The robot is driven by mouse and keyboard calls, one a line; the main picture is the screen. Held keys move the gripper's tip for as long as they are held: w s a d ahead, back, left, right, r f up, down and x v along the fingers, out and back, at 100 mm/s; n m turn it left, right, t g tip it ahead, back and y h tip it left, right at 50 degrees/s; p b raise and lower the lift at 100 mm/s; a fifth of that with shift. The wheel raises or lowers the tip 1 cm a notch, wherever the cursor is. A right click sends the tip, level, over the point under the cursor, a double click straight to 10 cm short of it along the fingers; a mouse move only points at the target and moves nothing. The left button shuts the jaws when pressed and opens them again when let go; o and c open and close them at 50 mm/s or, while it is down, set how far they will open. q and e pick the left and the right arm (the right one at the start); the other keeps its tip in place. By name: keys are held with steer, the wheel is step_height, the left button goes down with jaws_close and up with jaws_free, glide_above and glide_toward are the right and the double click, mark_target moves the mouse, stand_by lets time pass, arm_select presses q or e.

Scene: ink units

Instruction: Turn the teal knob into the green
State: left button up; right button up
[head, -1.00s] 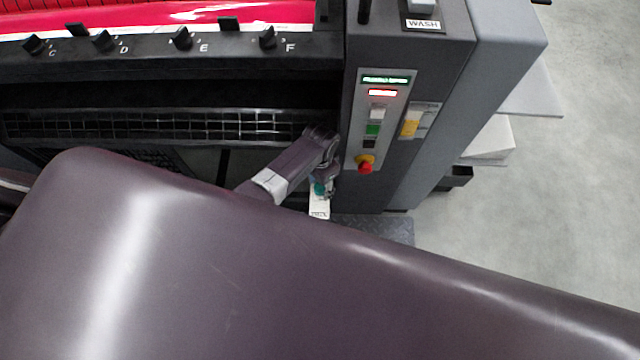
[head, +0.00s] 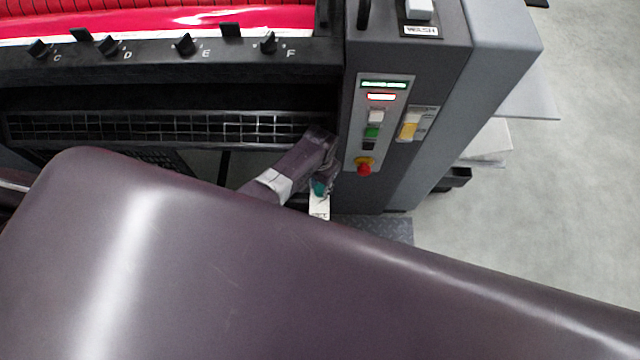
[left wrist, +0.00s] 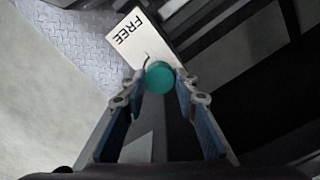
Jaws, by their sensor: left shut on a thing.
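The teal knob (head: 319,188) is small in the head view, low at the machine's side by the right column. In the left wrist view the round teal knob (left wrist: 160,77) sits between the two fingertips. My left gripper (left wrist: 162,88) is shut on it, one finger on each side. In the head view my left gripper (head: 326,180) partly covers the knob. A white plate (left wrist: 138,38) behind the knob reads "FREE"; this plate also shows in the head view (head: 319,208). No green zone can be made out beside the knob. My right gripper is not in view.
The grey machine column (head: 405,110) rises right of my gripper, with a red stop button (head: 364,169) and a green button (head: 372,132). A wire grille (head: 170,127) lies left. My own arm covers the foreground. Open floor (head: 570,200) lies right.

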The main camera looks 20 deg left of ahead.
arm_select(q)
steer(key=n+p, duration=0.1)
steer(key=n, duration=0.1)
steer(key=shift+r+n, duration=0.1)
steer(key=shift+n, duration=0.2)
steer(key=shift+n+p, duration=0.35)
steer(key=shift+n, duration=1.55)
steer(key=o, duration=1.2)
steer(key=shift+c, duration=0.2)
